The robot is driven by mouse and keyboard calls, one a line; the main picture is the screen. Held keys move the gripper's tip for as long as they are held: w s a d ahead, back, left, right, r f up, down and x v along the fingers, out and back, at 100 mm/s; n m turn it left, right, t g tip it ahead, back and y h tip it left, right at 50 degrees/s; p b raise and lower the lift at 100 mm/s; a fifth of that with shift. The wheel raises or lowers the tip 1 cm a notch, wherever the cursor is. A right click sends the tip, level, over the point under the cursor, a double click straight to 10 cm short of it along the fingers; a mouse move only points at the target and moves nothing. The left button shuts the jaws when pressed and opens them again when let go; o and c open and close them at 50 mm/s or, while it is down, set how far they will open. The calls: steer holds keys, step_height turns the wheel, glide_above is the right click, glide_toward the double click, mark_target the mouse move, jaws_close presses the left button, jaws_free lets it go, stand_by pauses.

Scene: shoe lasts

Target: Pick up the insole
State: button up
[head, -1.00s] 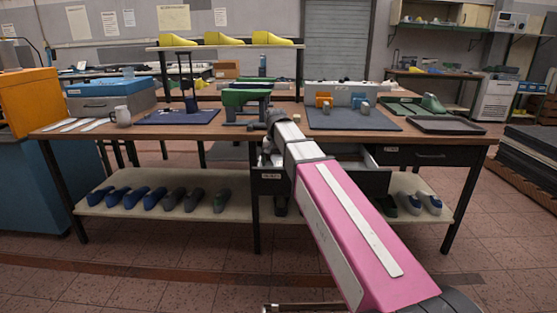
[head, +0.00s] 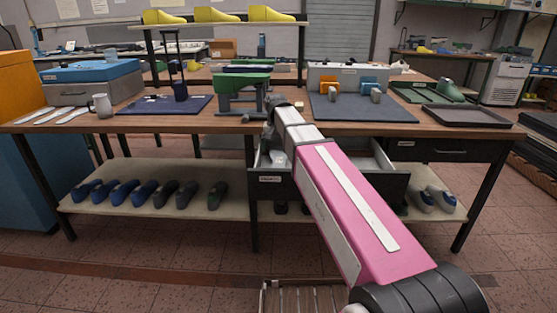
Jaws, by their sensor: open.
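Several thin, pale, flat strips lie side by side on the left end of the wooden workbench (head: 140,124). One of these strips (head: 50,117) may be the insole, but at this size I cannot tell. My arm reaches from the lower right toward the bench middle, and its far end bends down by an open drawer (head: 330,186) under the bench top. A grey and white part of my arm shows just above the drawer's left side. My gripper's fingertips do not show, and the drawer's inside is largely covered by my arm and the drawer front.
A grey mug (head: 102,105) and a blue-lidded box (head: 90,83) stand near the strips. A blue mat (head: 140,107), a green stand (head: 241,88), a grey mat (head: 340,108) and a dark tray (head: 465,116) are on the bench. Shoe lasts (head: 120,193) line the lower shelf.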

mark_target(278, 167)
step_height(278, 167, down, 3)
steer(key=shift+r, duration=0.1)
steer(key=shift+d+f, duration=0.2)
steer(key=shift+f, duration=1.15)
steer(key=shift+d+f, duration=0.2)
steer(key=shift+f, duration=1.1)
steer(key=shift+f, duration=0.25)
steer(key=c, duration=1)
